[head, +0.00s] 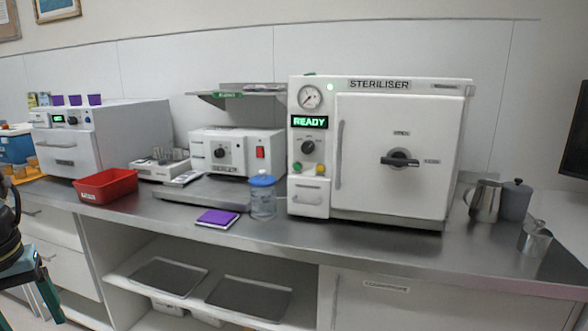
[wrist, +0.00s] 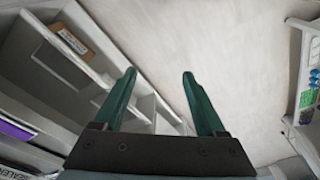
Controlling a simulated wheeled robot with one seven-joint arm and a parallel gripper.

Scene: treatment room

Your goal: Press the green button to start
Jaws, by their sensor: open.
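The white steriliser (head: 390,150) stands on the steel counter in the head view, its door shut and its black lever handle (head: 400,162) lying about level. Its display (head: 309,122) reads READY. Low on its left panel, below a black knob (head: 308,147), are the small green button (head: 320,169) and a yellow button (head: 297,166). My gripper is open and empty, with green fingers, in the wrist view (wrist: 159,76). In the head view my gripper (head: 46,300) is partly seen at the lower left edge, below counter height and far from the button.
A clear jar with a blue lid (head: 263,196) and a purple pad (head: 218,217) sit left of the steriliser. A red bin (head: 105,186) is further left, metal jugs (head: 484,201) to the right. The steel counter's front edge (head: 400,265) borders open shelves.

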